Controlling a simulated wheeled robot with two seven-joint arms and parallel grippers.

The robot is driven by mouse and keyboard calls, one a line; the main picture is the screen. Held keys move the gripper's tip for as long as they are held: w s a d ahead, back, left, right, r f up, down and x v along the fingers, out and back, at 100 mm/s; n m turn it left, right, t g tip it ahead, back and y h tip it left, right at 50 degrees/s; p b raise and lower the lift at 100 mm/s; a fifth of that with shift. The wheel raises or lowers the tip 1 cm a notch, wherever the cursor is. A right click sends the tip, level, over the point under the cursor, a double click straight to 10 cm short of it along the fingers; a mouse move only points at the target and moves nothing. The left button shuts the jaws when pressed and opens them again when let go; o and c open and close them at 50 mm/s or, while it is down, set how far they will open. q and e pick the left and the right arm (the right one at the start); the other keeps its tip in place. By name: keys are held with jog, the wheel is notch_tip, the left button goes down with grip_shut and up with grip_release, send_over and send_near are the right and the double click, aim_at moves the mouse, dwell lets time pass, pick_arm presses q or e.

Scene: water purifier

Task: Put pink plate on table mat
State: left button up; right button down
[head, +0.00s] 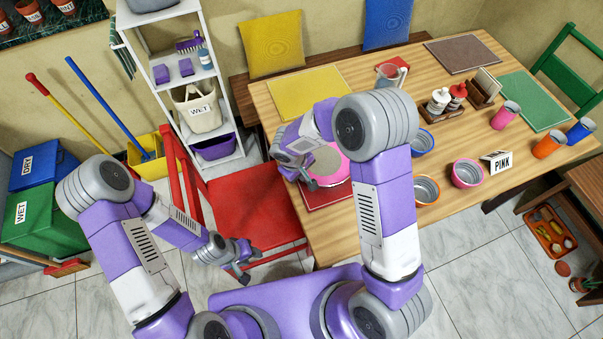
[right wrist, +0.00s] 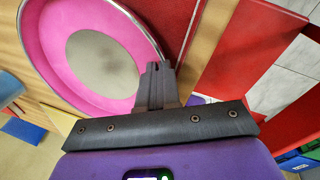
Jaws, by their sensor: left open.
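The pink plate (head: 333,163), with a pink rim and a grey-beige centre, is over the dark red table mat (head: 325,196) at the table's near left side. My right gripper (head: 308,182) is at the plate's left edge. In the right wrist view its fingers (right wrist: 156,70) are close together on the rim of the pink plate (right wrist: 45,45), with the red mat (right wrist: 165,18) behind. I cannot tell whether the plate touches the mat. My right arm hides part of the plate. My left gripper (head: 243,274) is open and empty above the floor by the red chair.
The red chair (head: 250,205) stands left of the table. Cups, bowls and a PINK sign (head: 496,161) are on the right of the wooden table (head: 460,133). A yellow mat (head: 309,93), brown mat (head: 462,54) and green mat (head: 532,99) lie along it.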

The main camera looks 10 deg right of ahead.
jog(key=shift+f, duration=0.15)
jog(key=c, duration=1.4)
grip_release()
jog(key=shift+o, duration=0.2)
jog(key=shift+r, duration=0.3)
jog(key=p+v, duration=0.3)
jog(key=v, duration=0.8)
jog(key=shift+a+r, duration=0.2)
jog(key=shift+r, duration=0.2)
